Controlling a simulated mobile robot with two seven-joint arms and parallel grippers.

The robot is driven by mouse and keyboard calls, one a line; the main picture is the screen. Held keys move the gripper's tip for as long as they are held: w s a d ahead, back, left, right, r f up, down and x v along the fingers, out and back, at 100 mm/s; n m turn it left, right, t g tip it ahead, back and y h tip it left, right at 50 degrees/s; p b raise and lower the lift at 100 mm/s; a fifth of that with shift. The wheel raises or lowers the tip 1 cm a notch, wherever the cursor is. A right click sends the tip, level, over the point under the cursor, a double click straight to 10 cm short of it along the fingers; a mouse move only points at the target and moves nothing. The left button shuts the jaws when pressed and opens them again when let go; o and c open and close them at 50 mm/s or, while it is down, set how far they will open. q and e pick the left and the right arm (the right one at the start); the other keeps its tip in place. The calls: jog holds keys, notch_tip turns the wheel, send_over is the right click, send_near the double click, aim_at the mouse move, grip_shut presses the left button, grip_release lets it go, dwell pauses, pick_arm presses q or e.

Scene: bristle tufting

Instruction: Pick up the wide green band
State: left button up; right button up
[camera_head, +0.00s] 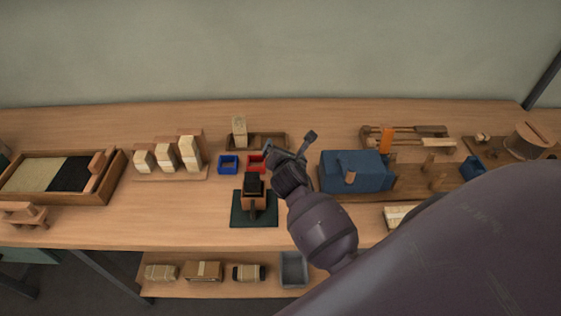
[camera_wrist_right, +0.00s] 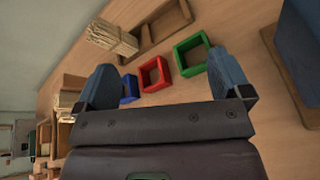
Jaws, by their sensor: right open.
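The wide green band (camera_wrist_right: 195,71) is a square open ring lying on the table in the right wrist view. In the head view I cannot make it out; my right gripper covers that spot. My right gripper (camera_head: 289,143) is open and empty above the table. In the right wrist view its two fingers (camera_wrist_right: 163,64) stand wide apart, with the green band towards the right finger. A red band (camera_wrist_right: 157,87) lies just left of the green one, and a blue band (camera_wrist_right: 130,88) is further left, partly behind the left finger. My left gripper is out of view.
A wooden tray with a bristle bundle (camera_head: 239,128) stands behind the bands. A dark block on a green mat (camera_head: 240,217) is in front. A blue vise-like block (camera_head: 355,165) stands to the right, and bristle blocks (camera_head: 165,153) to the left.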

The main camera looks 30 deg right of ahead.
jog(key=f+n+b, duration=0.1)
jog(key=f, duration=0.1)
jog(key=f+n, duration=0.2)
jog(key=f, duration=0.1)
jog(key=f+n+b, duration=0.1)
jog(key=f+n, duration=0.1)
jog(key=f, duration=0.1)
jog(key=shift+s+d+f+b, duration=0.15)
jog(key=shift+s+d+b, duration=0.05)
jog(key=shift+d+b, duration=0.1)
jog(key=shift+w+f, duration=0.25)
jog(key=shift+w+d+f, duration=0.15)
jog(key=shift+w+d, duration=0.25)
jog(key=shift+w, duration=0.1)
jog(key=b+x, duration=0.1)
jog(key=x, duration=0.3)
jog(key=shift+w+d+f+b, duration=0.2)
jog(key=shift+b, duration=0.15)
jog(key=shift+w+d+f, duration=0.15)
jog(key=shift+w+d, duration=0.1)
jog(key=shift+w, duration=0.2)
